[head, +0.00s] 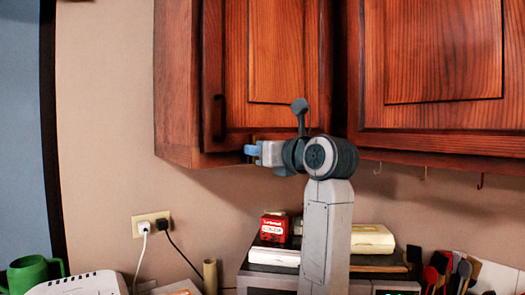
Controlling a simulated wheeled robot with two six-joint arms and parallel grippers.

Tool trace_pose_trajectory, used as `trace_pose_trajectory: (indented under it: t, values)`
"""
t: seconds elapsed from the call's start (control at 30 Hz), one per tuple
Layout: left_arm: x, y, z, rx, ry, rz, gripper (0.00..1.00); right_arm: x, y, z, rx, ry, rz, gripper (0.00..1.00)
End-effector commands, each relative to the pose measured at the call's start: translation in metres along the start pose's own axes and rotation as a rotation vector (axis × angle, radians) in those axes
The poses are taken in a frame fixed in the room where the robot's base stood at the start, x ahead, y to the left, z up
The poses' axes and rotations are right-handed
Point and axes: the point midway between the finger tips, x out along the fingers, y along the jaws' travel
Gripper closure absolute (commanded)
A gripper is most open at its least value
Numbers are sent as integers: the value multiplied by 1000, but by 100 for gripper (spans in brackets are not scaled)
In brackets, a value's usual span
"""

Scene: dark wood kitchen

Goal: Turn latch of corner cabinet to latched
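The corner cabinet (225,75) is a reddish wood wall cabinet with a panelled door and a dark vertical handle (218,118) near the door's left edge. My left gripper (251,150) is raised to the cabinet's lower edge, its bluish fingertips pointing left, just right of and below the handle. A small brass-coloured bit shows just above the fingers, partly hidden by them; I cannot tell if it is the latch. Whether the fingers are open, shut or touching it is too small to tell. My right gripper is out of view.
A second wood cabinet door (430,50) is to the right, with small hooks (481,181) under it. Below are a red box (273,227), a cream-coloured package (372,239), a wall outlet (150,224) with cords, and a green mug (30,273). The wall left of the cabinet is clear.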

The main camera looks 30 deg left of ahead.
Motion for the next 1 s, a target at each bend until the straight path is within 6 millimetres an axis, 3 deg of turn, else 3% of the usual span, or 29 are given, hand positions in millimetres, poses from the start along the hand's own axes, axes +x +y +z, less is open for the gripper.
trace_pose_trajectory:
  t: [0.27, 0.57, 0.77, 1.0]
  values:
    - [-20, -1, -3, -3, 1, -4, 63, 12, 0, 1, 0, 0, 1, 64]
    - [-84, -1, -5, -3, 1, -7, 63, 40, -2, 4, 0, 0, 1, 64]
    - [-92, -2, -7, -1, -1, -1, 63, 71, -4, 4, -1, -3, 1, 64]
    - [-103, -1, -5, -1, -1, -1, 63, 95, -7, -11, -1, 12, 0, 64]
